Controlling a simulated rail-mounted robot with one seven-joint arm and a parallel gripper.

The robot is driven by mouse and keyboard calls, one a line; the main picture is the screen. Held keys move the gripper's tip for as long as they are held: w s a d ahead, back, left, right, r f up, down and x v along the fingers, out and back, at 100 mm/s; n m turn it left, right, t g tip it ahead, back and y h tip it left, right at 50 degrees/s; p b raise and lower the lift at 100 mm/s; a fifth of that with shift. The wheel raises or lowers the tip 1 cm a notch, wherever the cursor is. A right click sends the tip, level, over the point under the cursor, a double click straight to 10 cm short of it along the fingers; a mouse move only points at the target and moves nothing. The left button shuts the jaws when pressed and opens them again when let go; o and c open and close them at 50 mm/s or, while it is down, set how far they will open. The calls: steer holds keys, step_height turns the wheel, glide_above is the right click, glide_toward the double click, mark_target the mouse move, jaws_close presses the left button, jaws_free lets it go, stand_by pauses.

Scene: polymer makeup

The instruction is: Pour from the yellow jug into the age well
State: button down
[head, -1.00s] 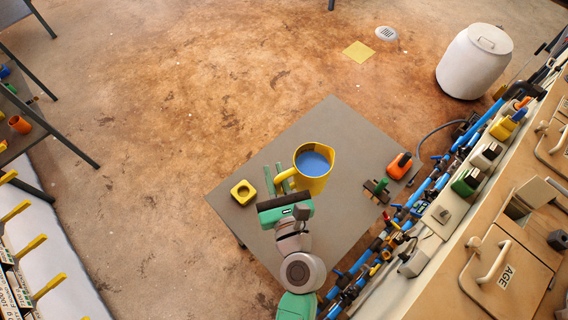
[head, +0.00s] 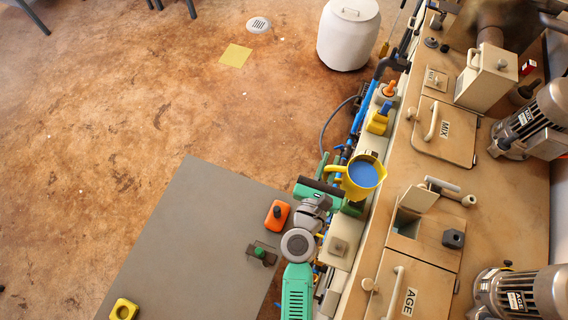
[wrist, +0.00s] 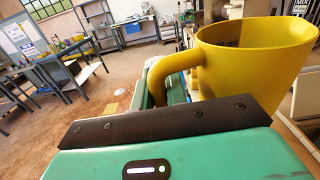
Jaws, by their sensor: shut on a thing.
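The yellow jug (head: 351,188), with blue liquid inside, is held up over the near edge of the bench and looks roughly upright. My gripper (head: 334,187) is shut on its handle, at the jug's left side. The age well (head: 407,223) is a small square opening in the bench top, beside the panel marked AGE (head: 408,302). Its small lid (head: 420,198) stands raised. The jug is apart from the well, up and left of it.
A hatch marked MIX (head: 447,137) lies farther along the bench. A black knob (head: 453,239) and a beige lever handle (head: 445,191) are close to the well. Valves and blue pipes line the bench front.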

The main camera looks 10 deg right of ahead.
mark_target(378, 171)
steer(key=d+m+g+h, duration=0.1)
steer(key=d, duration=0.1)
steer(key=s+d+m+g+h, duration=0.1)
steer(key=d+g+h, duration=0.1)
steer(key=d, duration=0.1)
steer(key=d+m+g+h+p, duration=0.1)
steer(key=d+m, duration=0.1)
steer(key=shift+s+d+r+g+h, duration=0.15)
steer(key=shift+s+r+g+h, duration=0.05)
steer(key=shift+g+h, duration=0.1)
steer(key=f+b, duration=0.1)
steer(key=f+m, duration=0.1)
steer(key=d+f+b, duration=0.1)
steer(key=shift+s+m+b, duration=0.3)
steer(key=shift+b, duration=0.05)
steer(key=shift+s+m, duration=0.15)
steer(key=shift+m, duration=0.15)
steer(key=r+m+p, duration=0.1)
steer(key=s+d+r+m+p, duration=0.1)
steer(key=r+p, duration=0.1)
steer(key=s+d+r+m+y+p, duration=0.1)
steer(key=p, duration=0.1)
steer(key=shift+d+r, duration=0.15)
steer(key=shift+r, duration=0.2)
steer(key=shift+f+m, duration=0.15)
steer(key=shift+m, duration=0.15)
steer(key=shift+d, duration=0.1)
steer(key=shift+s+d+r+m+p, duration=0.15)
steer(key=shift+s+r+m+p, duration=0.1)
steer(key=shift+m+p, duration=0.1)
